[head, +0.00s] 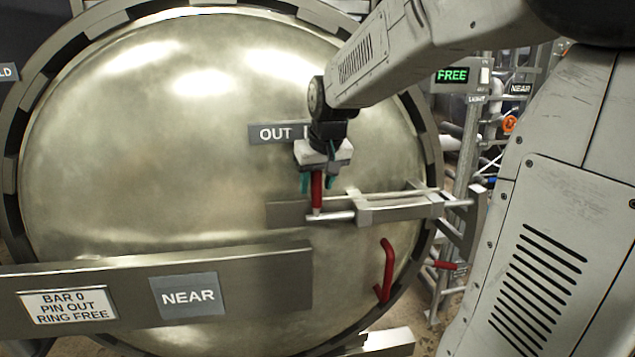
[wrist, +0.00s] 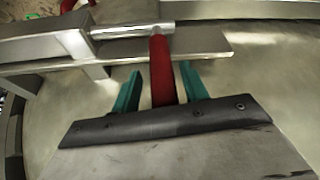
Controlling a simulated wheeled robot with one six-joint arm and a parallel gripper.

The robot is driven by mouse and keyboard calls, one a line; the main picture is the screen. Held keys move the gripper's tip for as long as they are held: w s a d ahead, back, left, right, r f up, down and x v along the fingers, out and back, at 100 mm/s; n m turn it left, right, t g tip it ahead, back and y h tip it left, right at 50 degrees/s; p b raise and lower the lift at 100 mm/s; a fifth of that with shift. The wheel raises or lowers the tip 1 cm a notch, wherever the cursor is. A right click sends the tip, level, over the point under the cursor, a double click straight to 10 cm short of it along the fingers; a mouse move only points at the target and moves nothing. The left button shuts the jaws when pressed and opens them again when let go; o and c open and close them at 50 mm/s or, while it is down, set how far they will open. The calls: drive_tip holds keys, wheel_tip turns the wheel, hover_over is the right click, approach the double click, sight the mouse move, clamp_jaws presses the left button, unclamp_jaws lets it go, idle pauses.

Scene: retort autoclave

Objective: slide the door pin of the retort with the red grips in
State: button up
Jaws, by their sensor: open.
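The retort's round metal door (head: 130,170) fills the left and middle of the head view. Its door pin (head: 338,216) is a silver rod lying in a bracket on the door's right side; the pin also shows in the wrist view (wrist: 130,31). A red grip (head: 317,192) stands up from the pin's left end. My gripper (head: 318,183) is over this grip from above, with its teal fingers on either side. In the wrist view the red grip (wrist: 162,75) lies between the open fingers, with gaps on both sides.
A curved red handle (head: 385,270) is on the door below the bracket (head: 400,208). A grey bar with a sign "BAR 0 PIN OUT RING FREE" (head: 68,306) and a "NEAR" plate (head: 188,296) crosses the lower left. A green "FREE" display (head: 452,76) is at right.

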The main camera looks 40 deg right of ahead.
drive_tip(key=v, duration=0.7)
drive_tip(key=shift+s+r, duration=0.2)
drive_tip(key=shift+r, duration=0.05)
drive_tip(key=s+a+f+n+g, duration=0.1)
drive_tip(key=s+a+f, duration=0.2)
drive_tip(key=s, duration=0.5)
drive_tip(key=s+a+f+g, duration=0.1)
drive_tip(key=s+a+f, duration=0.2)
drive_tip(key=s+a, duration=0.2)
drive_tip(key=s+a+f+n+g+y, duration=0.1)
drive_tip(key=s+a+f, duration=0.3)
drive_tip(key=s, duration=0.7)
drive_tip(key=shift+a+n, duration=0.3)
drive_tip(key=shift+f, duration=0.1)
